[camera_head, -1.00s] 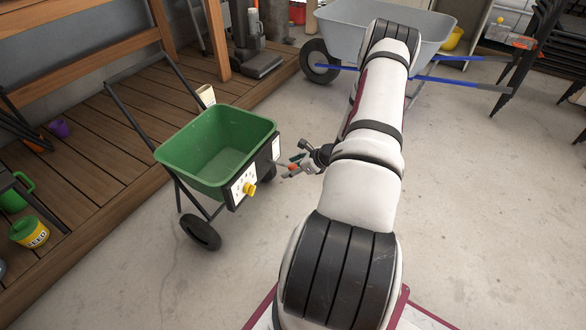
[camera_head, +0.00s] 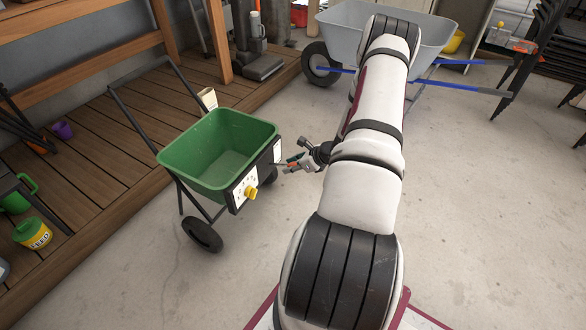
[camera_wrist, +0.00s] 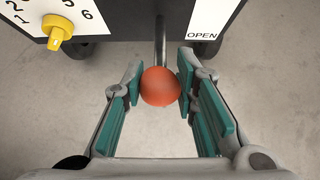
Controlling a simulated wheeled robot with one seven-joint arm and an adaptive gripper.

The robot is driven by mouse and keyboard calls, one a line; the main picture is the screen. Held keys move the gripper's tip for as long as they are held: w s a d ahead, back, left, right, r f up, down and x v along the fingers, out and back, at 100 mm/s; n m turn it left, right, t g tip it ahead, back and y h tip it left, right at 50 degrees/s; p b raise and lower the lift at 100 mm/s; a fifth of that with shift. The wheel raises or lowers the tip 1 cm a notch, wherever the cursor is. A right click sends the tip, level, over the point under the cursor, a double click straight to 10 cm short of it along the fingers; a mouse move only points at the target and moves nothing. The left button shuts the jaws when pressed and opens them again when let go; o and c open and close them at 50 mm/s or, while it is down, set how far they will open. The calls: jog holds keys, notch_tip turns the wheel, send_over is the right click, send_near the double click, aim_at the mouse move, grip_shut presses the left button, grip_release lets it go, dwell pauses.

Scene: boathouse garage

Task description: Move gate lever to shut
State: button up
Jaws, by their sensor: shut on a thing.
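The gate lever shows in the wrist view as a dark rod ending in an orange-red ball knob (camera_wrist: 161,86). It comes out of the front panel of the green spreader (camera_head: 218,150). My gripper (camera_wrist: 160,88) is shut on the knob, with a teal-padded finger on each side of it. In the head view my gripper (camera_head: 296,163) is beside the panel's right end. A white label reading OPEN (camera_wrist: 201,36) is right of the rod in the wrist view. No SHUT label can be read.
A yellow dial (camera_head: 251,192) with numbers sits on the panel left of the lever. A grey wheelbarrow (camera_head: 345,25) with blue handles stands behind my arm. A wooden deck (camera_head: 100,150) runs along the left. The concrete floor around the spreader is clear.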

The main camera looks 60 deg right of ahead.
jog(key=shift+w+r, duration=0.15)
jog(key=shift+r, duration=0.25)
jog(key=shift+w+r, duration=0.15)
jog(key=shift+r, duration=0.1)
jog(key=o, duration=1.1)
